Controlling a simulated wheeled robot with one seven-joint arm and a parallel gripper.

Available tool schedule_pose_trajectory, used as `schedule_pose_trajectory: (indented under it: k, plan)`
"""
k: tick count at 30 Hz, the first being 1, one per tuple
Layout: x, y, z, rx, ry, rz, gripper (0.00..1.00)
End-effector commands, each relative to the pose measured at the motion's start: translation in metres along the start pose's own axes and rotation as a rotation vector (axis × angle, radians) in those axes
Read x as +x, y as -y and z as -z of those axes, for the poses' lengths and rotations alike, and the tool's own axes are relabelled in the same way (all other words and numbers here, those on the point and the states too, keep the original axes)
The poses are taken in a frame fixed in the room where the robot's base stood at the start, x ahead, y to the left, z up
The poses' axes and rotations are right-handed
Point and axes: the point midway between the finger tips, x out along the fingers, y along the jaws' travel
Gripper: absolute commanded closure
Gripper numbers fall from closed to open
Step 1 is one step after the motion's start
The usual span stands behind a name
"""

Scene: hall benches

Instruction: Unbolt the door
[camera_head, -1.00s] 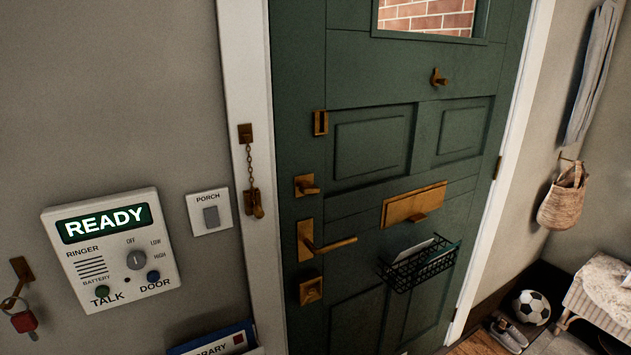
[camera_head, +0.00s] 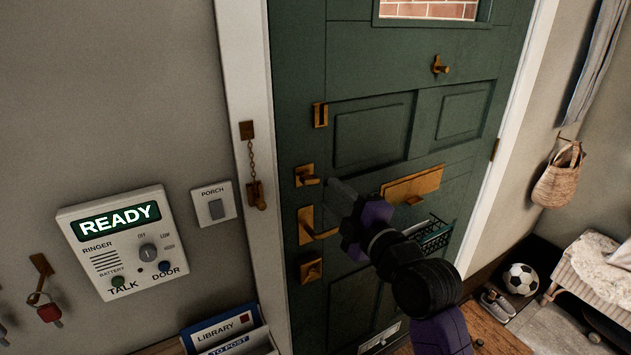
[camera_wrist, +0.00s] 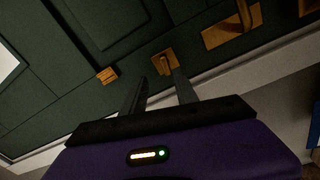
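The green door (camera_head: 372,62) stands shut in its white frame. A brass bolt plate with a turn knob (camera_head: 306,176) sits on its left side, above the brass lever handle (camera_head: 318,236). My gripper (camera_head: 334,184) is just right of the turn knob. In the wrist view, the turn knob (camera_wrist: 164,62) lies ahead of my two fingers (camera_wrist: 160,86), which are spread apart with nothing between them. I cannot tell whether a fingertip touches it. A square brass lock plate (camera_head: 311,270) sits below the lever. The door chain (camera_head: 252,165) hangs loose from the frame, apart from its brass slot (camera_head: 320,115).
An intercom panel (camera_head: 122,243) reading READY and a porch switch (camera_head: 214,205) are on the left wall. A letter plate (camera_head: 412,186) and wire basket (camera_head: 437,235) are right of my gripper. A bench (camera_head: 592,283) and football (camera_head: 520,279) stand at right.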

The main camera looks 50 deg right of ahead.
Motion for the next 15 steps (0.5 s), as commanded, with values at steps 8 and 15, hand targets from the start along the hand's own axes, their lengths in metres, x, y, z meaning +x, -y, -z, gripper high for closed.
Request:
schedule_pose_trajectory:
  k: [8,15]
  plan:
    - [0.007,0.008,0.002,-0.126,-0.007,0.034,0.65]
    - [0.042,0.007,0.003,-0.123,-0.008,0.033,0.65]
